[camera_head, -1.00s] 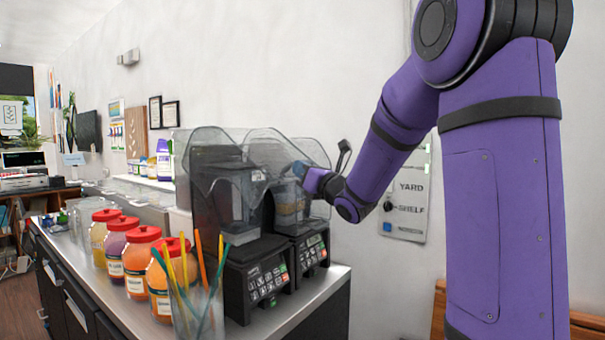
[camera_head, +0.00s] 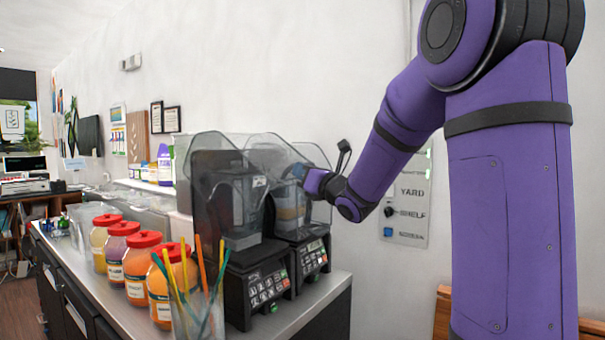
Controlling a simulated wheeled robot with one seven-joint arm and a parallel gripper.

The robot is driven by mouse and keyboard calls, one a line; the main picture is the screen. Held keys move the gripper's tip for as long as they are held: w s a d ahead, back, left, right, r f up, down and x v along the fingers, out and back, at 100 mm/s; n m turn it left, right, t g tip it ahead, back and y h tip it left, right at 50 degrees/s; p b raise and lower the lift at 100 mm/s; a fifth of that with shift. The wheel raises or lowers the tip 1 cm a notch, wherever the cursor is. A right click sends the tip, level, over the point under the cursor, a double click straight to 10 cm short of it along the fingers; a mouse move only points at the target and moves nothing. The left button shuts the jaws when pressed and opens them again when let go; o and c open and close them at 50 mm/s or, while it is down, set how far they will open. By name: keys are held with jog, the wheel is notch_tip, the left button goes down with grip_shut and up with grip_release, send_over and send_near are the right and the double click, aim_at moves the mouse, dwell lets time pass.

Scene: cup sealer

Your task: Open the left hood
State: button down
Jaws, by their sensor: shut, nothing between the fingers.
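Two dark blender machines with clear smoky hoods stand side by side at the counter's end. The left hood (camera_head: 208,142) rises over the left machine, and a clear jug (camera_head: 242,218) shows at that machine. The hood's exact tilt is hard to read through the overlapping clear panels. The right machine's hood (camera_head: 310,153) is beside my gripper (camera_head: 299,171). My gripper is shut and empty, at the right side of the machines and apart from the left hood in the picture. Whether it touches the right hood, I cannot tell.
Red-lidded jars (camera_head: 137,270) line the counter (camera_head: 318,300) to the left. A clear cup of coloured straws (camera_head: 190,318) stands in front of the left machine. The wall (camera_head: 300,80) with a sign panel (camera_head: 410,205) is behind. Room above the machines is free.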

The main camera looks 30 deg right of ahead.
jog(key=w+a+r+g, duration=0.1)
jog(key=w+a+r, duration=0.2)
jog(key=w+r, duration=0.5)
jog(key=w+a+r+g, duration=0.1)
jog(key=w+a+r, duration=0.2)
jog(key=w+r, duration=0.6)
jog(key=shift+w+r+g, duration=0.15)
jog(key=shift+r+g, duration=0.15)
jog(key=shift+r, duration=3.6)
jog(key=shift+a, duration=0.1)
